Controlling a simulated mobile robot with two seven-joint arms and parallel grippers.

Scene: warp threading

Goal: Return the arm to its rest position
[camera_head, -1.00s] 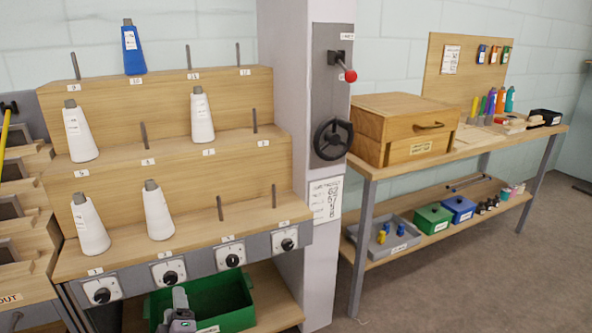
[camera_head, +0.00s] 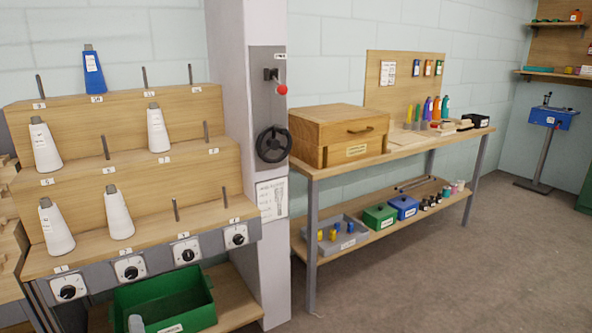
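Only a small grey tip, which looks like part of my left gripper (camera_head: 135,323), shows at the bottom edge. It appears in front of the green bin (camera_head: 205,291) under the spool rack. The rest of that arm is cut off by the frame, so its opening and anything in it cannot be seen. My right gripper is not in view.
The stepped wooden rack (camera_head: 120,196) holds several white cones and a blue cone (camera_head: 93,72) on pegs. A grey column (camera_head: 240,130) with a handwheel (camera_head: 272,144) stands beside it. A workbench (camera_head: 400,150) is at right, with open floor (camera_head: 430,285) in front.

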